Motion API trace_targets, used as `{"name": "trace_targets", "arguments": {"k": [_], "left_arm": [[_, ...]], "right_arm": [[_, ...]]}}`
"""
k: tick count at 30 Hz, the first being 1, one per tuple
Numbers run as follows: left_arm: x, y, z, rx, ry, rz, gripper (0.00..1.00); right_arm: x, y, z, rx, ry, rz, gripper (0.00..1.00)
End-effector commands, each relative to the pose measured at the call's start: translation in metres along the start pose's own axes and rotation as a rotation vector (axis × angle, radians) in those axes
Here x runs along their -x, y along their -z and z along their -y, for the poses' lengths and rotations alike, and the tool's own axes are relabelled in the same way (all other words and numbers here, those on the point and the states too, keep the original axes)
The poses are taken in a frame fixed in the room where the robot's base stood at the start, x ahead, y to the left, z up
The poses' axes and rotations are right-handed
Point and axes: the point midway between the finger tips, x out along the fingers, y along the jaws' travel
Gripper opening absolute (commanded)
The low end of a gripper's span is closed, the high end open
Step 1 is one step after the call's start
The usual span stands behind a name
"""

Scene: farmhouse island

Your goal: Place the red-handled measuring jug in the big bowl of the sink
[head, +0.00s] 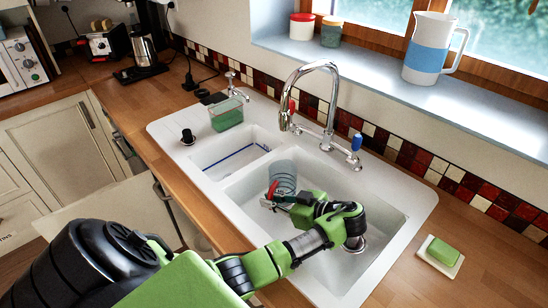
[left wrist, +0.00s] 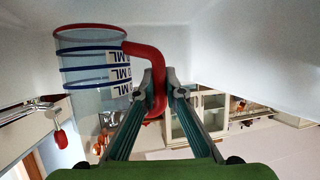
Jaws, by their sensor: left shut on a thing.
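The measuring jug (head: 283,172) is clear with blue bands and a red handle. In the head view it is inside the big bowl (head: 377,226) of the white sink, towards the bowl's back left. My left gripper (head: 272,196) reaches into the bowl from the front. In the left wrist view the jug (left wrist: 88,62) is at the upper left, and my left gripper (left wrist: 158,82) is shut on its red handle (left wrist: 158,105). I cannot tell whether the jug's base touches the bowl's floor. My right gripper is not in view.
The small bowl (head: 222,156) is left of the big one. A chrome tap (head: 331,100) stands behind the sink. Green soap on a dish (head: 441,253) lies right of the sink.

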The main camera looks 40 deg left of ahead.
Motion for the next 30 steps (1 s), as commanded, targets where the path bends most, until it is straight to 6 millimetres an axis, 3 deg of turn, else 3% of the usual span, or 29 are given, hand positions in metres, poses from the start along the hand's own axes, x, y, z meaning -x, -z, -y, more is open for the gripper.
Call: {"name": "trace_targets", "arguments": {"k": [7, 15, 16, 17, 30], "left_arm": [[-0.012, -0.028, 0.001, -0.002, 0.002, -0.002, 0.00], [-0.014, -0.033, 0.001, -0.001, 0.001, 0.001, 0.00], [-0.014, -0.034, 0.001, -0.003, 0.001, 0.002, 0.18], [-0.014, -0.034, 0.001, -0.003, 0.001, 0.002, 0.26], [-0.008, -0.034, 0.000, 0.000, 0.000, 0.002, 0.27]], "right_arm": [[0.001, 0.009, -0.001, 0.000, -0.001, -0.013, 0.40], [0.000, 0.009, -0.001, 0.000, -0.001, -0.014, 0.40], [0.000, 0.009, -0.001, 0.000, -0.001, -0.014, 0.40], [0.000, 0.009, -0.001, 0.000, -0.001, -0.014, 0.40], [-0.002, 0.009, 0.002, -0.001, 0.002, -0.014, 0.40]]}}
